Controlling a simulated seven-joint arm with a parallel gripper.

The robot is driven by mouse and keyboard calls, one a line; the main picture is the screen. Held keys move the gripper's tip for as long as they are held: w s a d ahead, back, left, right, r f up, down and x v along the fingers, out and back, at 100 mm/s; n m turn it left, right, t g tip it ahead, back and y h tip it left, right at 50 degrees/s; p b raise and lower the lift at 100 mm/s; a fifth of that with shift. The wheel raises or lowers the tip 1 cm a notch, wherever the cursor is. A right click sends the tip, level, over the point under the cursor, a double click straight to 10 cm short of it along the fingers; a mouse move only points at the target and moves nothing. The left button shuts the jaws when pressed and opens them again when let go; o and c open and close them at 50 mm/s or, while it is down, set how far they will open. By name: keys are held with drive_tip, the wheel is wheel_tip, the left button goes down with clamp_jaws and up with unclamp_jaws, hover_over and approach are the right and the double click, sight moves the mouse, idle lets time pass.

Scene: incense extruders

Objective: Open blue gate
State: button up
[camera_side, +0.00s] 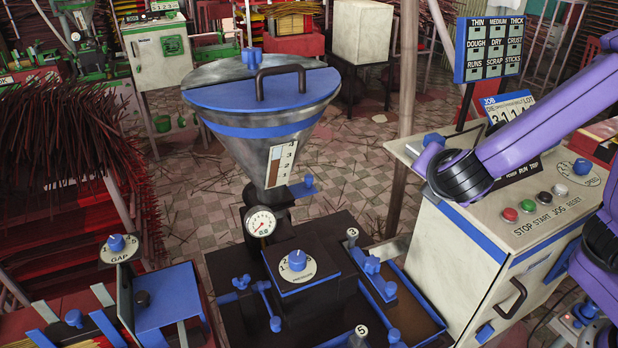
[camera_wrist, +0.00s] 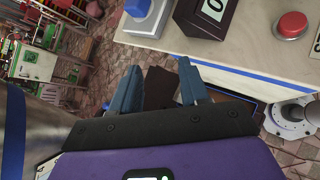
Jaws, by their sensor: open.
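The blue-trimmed extruder has a metal hopper (camera_side: 270,125) with a blue lid. A small blue handle (camera_side: 302,187) sticks out low on the hopper's right side, beside a scale plate (camera_side: 281,163). I cannot tell for sure whether this handle is the gate, or how it is set. My gripper (camera_wrist: 160,64) is open and empty in the wrist view, its two fingers spread above the floor and dark machine parts. In the side view my purple arm reaches in from the right over the white control cabinet, and the fingers cannot be made out. The gripper is apart from the hopper.
The white control cabinet (camera_side: 470,250) has several buttons and a blue block (camera_wrist: 137,8) at its corner. A pressure gauge (camera_side: 261,222) and a numbered dial (camera_side: 297,262) sit below the hopper. A gap plate (camera_side: 119,248) stands left. Incense sticks (camera_side: 65,155) are piled at far left.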

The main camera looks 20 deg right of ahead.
drive_tip(key=w+a+n+t+y, duration=0.1)
drive_tip(key=w+a+n+t, duration=0.4)
drive_tip(key=a, duration=0.4)
drive_tip(key=w+a+n+t+y, duration=0.2)
drive_tip(key=w+a+n+t, duration=0.15)
drive_tip(key=a+n, duration=0.35)
drive_tip(key=m, duration=0.1)
approach(310, 180)
drive_tip(key=shift+t, duration=0.25)
drive_tip(key=x, duration=1.1)
drive_tip(key=shift+f, duration=0.25)
